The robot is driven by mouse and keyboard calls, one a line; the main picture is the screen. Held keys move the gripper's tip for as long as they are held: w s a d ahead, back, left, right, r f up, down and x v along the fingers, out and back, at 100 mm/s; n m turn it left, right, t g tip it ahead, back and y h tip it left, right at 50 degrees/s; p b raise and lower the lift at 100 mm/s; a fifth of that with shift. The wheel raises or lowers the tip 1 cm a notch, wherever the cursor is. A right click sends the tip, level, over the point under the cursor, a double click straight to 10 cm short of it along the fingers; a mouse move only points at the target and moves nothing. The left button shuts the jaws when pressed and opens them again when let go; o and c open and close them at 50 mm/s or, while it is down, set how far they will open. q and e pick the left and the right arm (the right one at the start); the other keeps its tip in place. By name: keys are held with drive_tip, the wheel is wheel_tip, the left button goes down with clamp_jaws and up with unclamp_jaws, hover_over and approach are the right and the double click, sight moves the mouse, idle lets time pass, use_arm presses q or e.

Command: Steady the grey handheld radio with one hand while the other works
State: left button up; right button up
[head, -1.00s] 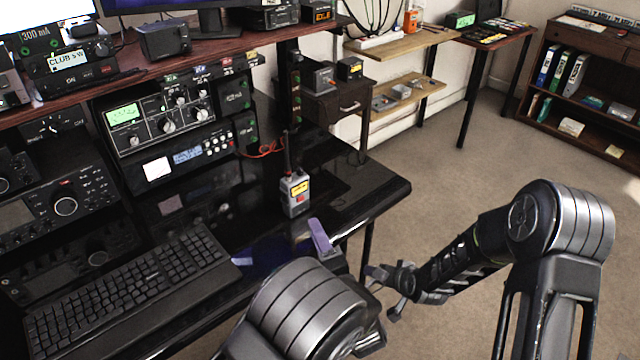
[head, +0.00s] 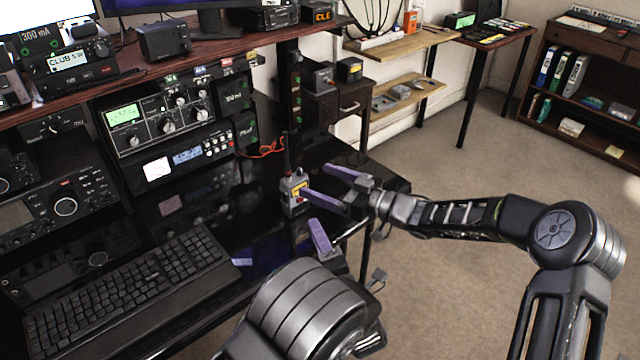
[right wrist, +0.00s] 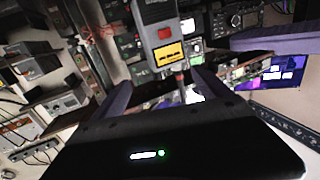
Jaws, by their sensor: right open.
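The grey handheld radio (head: 292,190) stands upright on the black desk near its right end, with a dark antenna, yellow label and red button. In the right wrist view the radio (right wrist: 157,28) appears upside down beyond the fingers. My right gripper (head: 316,181) is open, its purple fingers pointing at the radio from the right. One fingertip overlaps the radio's edge in the head view; I cannot tell if it touches. My left gripper (head: 320,236) is below the radio, nearer the camera. One purple finger shows clearly; my forearm hides much of the rest.
A black keyboard (head: 125,290) lies on the desk at left. Stacked radio sets (head: 165,120) stand behind, under a brown shelf (head: 150,72). A small drawer cabinet (head: 340,105) stands behind the desk. The carpet (head: 460,150) at right is open floor.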

sight(291, 175)
drive_tip(key=shift+s+a+r+n+g+y, duration=0.2)
drive_tip(key=shift+s+a+n+g+y, duration=0.2)
drive_tip(key=shift+s+a+n, duration=0.1)
drive_tip(key=shift+x, duration=3.9)
drive_tip(key=shift+c, duration=0.6)
drive_tip(key=c, duration=1.5)
use_arm(q)
clamp_jaws()
use_arm(e)
drive_tip(key=shift+c, duration=0.3)
